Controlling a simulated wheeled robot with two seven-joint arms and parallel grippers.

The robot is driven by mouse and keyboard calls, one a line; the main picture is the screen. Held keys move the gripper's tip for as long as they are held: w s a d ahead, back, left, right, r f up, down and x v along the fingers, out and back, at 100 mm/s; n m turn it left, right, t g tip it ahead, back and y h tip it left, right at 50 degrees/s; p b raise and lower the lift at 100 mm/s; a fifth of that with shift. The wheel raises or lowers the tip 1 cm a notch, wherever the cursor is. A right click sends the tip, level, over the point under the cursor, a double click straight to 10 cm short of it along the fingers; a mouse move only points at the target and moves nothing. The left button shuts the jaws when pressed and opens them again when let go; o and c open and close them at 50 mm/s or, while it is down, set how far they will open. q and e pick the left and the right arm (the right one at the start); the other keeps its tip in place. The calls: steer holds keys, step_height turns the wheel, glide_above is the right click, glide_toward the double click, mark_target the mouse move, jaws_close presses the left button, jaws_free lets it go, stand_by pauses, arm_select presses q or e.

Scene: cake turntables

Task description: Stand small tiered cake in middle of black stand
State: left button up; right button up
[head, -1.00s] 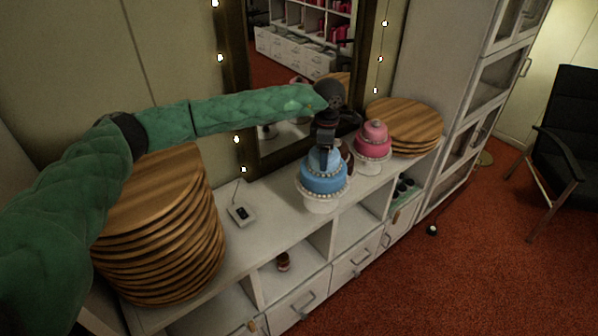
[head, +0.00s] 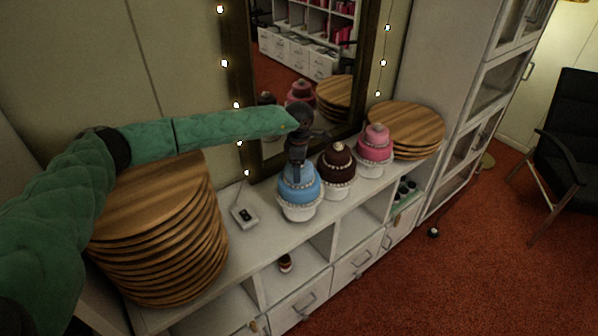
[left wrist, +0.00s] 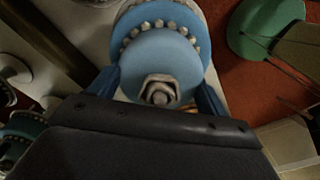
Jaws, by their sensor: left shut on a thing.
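A blue tiered cake with pearl trim (head: 300,190) is at the front of the white cabinet top, on a white pedestal base. My left gripper (head: 298,168) points down over it and is shut on its upper tier. In the left wrist view the blue cake (left wrist: 160,52) lies between the two fingers. I cannot tell whether its base touches the cabinet top. A brown tiered cake (head: 337,165) and a pink tiered cake (head: 376,143) stand to its right. I cannot make out a black stand. My right gripper is not in view.
A tall stack of round wooden boards (head: 160,240) stands at the left and a lower stack (head: 405,125) at the right. A small grey device (head: 244,216) lies between. A mirror (head: 300,70) is behind. The top is clear beside the device.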

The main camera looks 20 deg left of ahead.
arm_select(q)
steer(key=shift+f, duration=1.15)
steer(key=o, duration=1.9)
steer(key=shift+f, duration=0.1)
steer(key=shift+o, duration=0.2)
